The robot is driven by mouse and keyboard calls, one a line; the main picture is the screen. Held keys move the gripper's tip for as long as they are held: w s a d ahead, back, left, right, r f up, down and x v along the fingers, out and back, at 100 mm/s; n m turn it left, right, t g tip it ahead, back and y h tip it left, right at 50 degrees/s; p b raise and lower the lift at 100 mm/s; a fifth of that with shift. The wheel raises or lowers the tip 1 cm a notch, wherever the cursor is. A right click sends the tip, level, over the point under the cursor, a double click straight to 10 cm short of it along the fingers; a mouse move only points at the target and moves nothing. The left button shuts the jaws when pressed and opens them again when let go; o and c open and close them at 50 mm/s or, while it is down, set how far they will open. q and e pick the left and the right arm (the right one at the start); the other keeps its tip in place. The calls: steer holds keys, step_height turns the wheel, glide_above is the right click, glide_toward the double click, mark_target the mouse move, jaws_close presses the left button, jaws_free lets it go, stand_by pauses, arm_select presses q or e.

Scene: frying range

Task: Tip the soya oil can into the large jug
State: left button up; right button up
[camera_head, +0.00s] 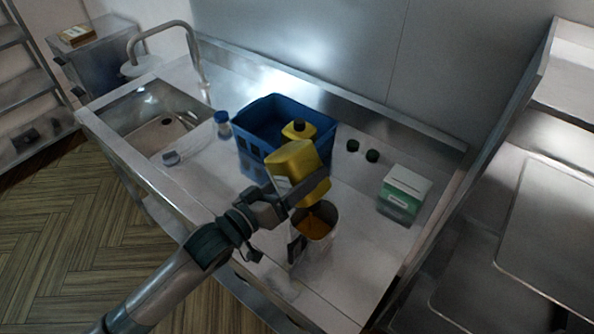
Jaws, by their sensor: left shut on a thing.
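A yellow can (292,159), which I take to be the soya oil can, is held tilted above the counter. My left gripper (297,188) is shut on it from the front left. The large jug (316,232) stands upright on the counter just below the can, with orange-brown liquid visible inside. The can's lower end is over or close to the jug's rim. Whether oil is flowing cannot be seen clearly. My right gripper is not in view.
A blue crate (246,148) stands behind the can with another yellow container (299,130) in it. A blue-capped bottle (222,124) is left of the crate. Two dark caps (372,156) and a green-white box (404,193) are to the right. A sink (150,125) lies far left.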

mark_target(315, 154)
arm_select(q)
steer(key=shift+s+d+r+m+p, duration=0.4)
steer(key=shift+d+m+p, duration=0.2)
steer(key=shift+m, duration=0.4)
stand_by(1.2)
steer(key=shift+r+p, duration=0.9)
steer(key=shift+r, duration=1.55)
